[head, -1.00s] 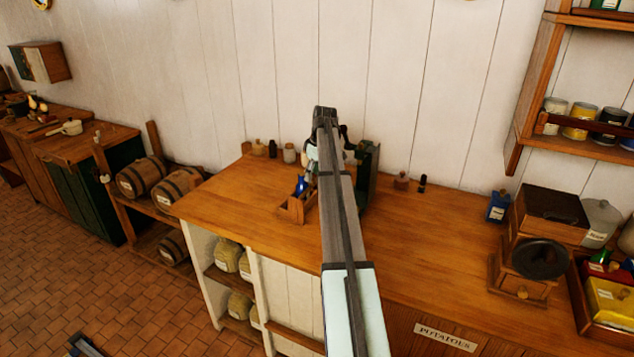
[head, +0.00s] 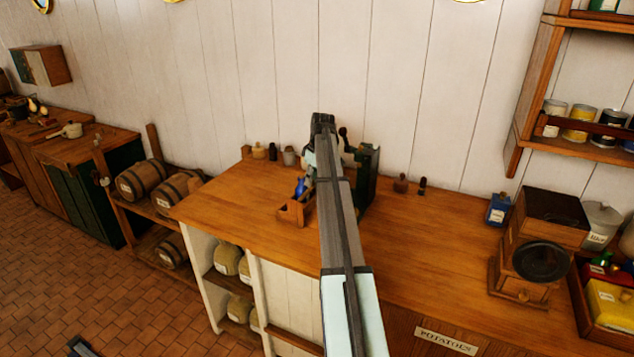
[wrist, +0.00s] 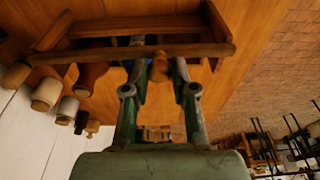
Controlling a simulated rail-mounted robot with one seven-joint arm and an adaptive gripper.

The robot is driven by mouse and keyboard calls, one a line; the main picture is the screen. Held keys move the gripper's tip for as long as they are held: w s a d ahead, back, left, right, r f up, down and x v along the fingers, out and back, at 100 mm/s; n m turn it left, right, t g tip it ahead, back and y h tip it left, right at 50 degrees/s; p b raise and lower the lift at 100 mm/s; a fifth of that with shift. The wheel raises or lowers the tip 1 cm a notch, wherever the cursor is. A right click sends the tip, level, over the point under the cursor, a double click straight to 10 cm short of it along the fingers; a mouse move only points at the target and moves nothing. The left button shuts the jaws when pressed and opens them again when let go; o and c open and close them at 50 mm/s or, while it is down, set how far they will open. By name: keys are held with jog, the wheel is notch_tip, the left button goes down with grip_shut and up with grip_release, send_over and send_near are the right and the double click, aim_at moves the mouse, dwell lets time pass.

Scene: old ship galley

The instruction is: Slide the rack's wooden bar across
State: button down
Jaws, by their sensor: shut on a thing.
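The wooden rack (head: 292,215) stands on the counter left of my arm in the head view, with a blue item in it. The wrist view shows the rack's wooden bar (wrist: 100,53) running across the fingertips. A small round wooden knob (wrist: 160,68) sits at the bar, between the fingers. My gripper (wrist: 158,70) is shut on this knob. In the head view my arm hides the gripper and the right part of the rack. I cannot tell how far along the bar stands.
Several small jars and bottles (head: 289,156) stand by the wall behind the rack. A dark green object (head: 369,170) stands close to the right of my arm. The counter (head: 430,240) is clear farther right, up to a coffee grinder (head: 540,262).

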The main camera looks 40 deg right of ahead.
jog(key=shift+w+a, duration=0.4)
jog(key=shift+w, duration=0.45)
jog(key=shift+w+a, duration=0.4)
jog(key=shift+w, duration=0.4)
jog(key=c, duration=0.9)
grip_release()
jog(key=shift+w, duration=0.1)
notch_tip(320, 180, up, 7)
jog(key=p, duration=0.3)
